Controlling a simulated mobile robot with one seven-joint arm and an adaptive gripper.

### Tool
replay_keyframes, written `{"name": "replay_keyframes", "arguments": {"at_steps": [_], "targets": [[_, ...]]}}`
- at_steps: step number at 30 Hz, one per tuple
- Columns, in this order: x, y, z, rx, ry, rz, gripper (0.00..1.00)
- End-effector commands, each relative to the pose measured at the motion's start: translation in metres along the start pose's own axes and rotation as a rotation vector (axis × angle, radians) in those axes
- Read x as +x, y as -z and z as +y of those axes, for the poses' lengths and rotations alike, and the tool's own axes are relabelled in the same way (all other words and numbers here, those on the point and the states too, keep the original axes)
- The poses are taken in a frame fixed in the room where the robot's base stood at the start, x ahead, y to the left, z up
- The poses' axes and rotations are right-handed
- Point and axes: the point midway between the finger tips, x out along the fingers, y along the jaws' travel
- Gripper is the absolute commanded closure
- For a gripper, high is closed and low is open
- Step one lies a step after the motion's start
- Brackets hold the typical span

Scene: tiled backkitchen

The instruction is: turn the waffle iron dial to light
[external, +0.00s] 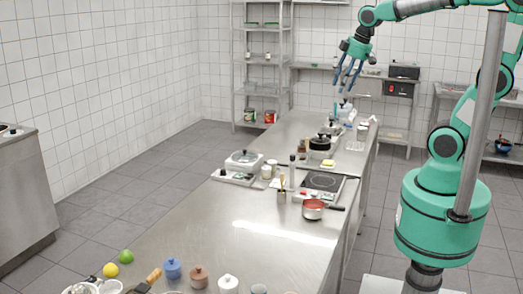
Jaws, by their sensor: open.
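My gripper (347,85) hangs open and empty in the air, fingers pointing down, over the far part of the long steel table. A white, round-topped appliance (244,160) stands on the table's left edge, about halfway along. It may be the waffle iron, but it is too small here to be sure. No dial or dial setting can be made out. My gripper is well apart from this appliance, higher up and farther to the right in the picture.
The steel table (215,240) holds a hob (322,182), a red pan (314,209), a black pot (320,144) and lidded jars. A lemon (110,270) and a lime (126,256) lie at the near left. The tiled floor on the left is clear.

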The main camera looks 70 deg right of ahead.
Motion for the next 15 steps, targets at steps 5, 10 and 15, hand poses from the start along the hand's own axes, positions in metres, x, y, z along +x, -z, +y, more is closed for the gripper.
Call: {"name": "replay_keyframes", "arguments": {"at_steps": [5, 10, 15], "targets": [[0.023, 0.028, 0.048, -0.037, -0.002, -0.059, 0.56], [0.050, 0.047, 0.095, -0.076, 0.003, -0.109, 0.56], [0.081, 0.058, 0.146, -0.115, 0.017, -0.157, 0.56]]}}
